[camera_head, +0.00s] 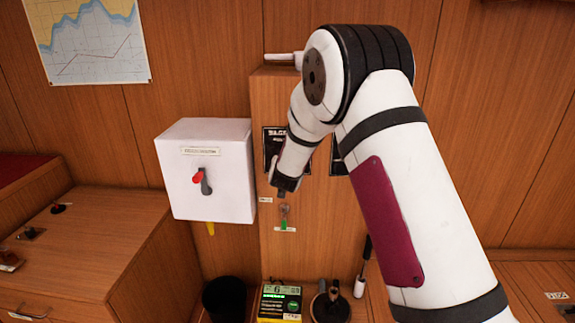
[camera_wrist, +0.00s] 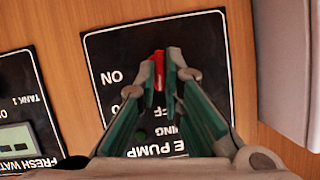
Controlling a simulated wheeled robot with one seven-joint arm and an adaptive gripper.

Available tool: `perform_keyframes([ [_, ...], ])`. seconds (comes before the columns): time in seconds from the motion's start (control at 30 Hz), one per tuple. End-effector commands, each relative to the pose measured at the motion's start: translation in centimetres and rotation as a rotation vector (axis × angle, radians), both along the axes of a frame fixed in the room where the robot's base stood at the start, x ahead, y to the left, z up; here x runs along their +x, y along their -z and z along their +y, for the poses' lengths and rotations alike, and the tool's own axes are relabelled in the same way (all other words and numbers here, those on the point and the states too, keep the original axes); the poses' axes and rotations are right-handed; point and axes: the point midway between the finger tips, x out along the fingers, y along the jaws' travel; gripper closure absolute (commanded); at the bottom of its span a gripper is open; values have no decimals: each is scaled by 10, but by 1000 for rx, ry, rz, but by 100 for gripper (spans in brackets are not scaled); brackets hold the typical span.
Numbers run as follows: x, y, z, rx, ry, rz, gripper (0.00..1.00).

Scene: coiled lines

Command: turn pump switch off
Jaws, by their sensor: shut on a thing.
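The black pump panel (camera_wrist: 195,45) fills the middle of the wrist view, its lettering upside down. It reads "E PUMP" and "ON", with part of another word behind the fingers. A red switch lever (camera_wrist: 159,64) stands on it. My gripper (camera_wrist: 161,68) is shut on the red lever, a fingertip on each side.
A white box (camera_head: 205,150) with a red-handled lever (camera_head: 199,178) hangs left of the column. A key with a green tag (camera_head: 284,218) hangs just below my gripper. A second black panel with a display (camera_wrist: 25,110) lies left in the wrist view. Small items stand below on the counter.

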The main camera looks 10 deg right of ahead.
Motion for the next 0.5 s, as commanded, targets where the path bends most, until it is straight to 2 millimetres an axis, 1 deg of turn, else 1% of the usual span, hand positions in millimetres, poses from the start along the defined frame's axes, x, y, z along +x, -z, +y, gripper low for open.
perform_keyframes([
  [0.03, 2, -3, 3, -31, -3, 1, 100],
  [0.2, 2, -3, 2, -112, -2, 29, 100],
  [0.5, 3, -3, 1, -177, 0, 49, 100],
])
